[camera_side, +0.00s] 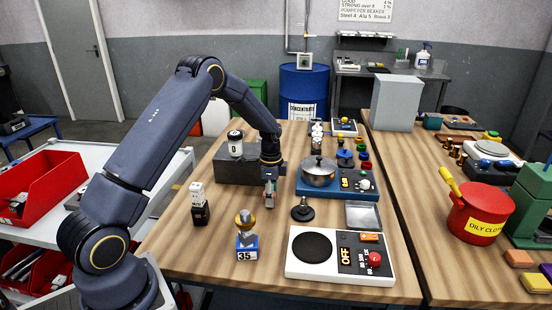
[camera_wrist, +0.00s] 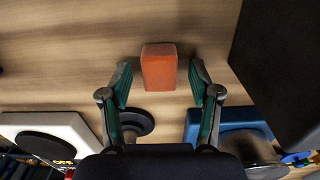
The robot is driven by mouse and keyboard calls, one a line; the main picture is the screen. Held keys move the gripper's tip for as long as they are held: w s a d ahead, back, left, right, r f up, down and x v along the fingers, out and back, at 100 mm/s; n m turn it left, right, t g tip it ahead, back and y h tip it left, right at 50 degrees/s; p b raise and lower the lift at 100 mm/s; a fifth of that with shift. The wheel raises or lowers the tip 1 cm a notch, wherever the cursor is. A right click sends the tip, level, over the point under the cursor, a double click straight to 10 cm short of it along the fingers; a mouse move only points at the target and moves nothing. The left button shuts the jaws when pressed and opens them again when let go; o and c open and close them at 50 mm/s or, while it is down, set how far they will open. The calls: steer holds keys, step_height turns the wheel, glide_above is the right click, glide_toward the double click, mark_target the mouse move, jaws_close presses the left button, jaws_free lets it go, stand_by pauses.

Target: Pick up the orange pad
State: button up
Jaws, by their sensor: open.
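An orange pad (camera_wrist: 159,68) shows in the wrist view as a block on the wood table, centred between the two fingertips. My gripper (camera_wrist: 160,80) is open, with a finger on each side of it and a visible gap on both sides. I cannot tell how far the fingertips are above the table. In the side view my gripper (camera_side: 270,195) points down in front of the dark grey block. The pad is mostly hidden there by the fingers. Another orange pad (camera_side: 519,258) lies on the right-hand table.
The dark grey block (camera_side: 232,168) stands close to the gripper. A blue hotplate (camera_side: 345,192) with a steel pot (camera_side: 319,172) is to the right. A black round-based stand (camera_side: 303,210) and a white hotplate (camera_side: 300,268) are nearer the front.

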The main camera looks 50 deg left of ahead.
steer(key=c, duration=1)
steer(key=shift+r, duration=0.15)
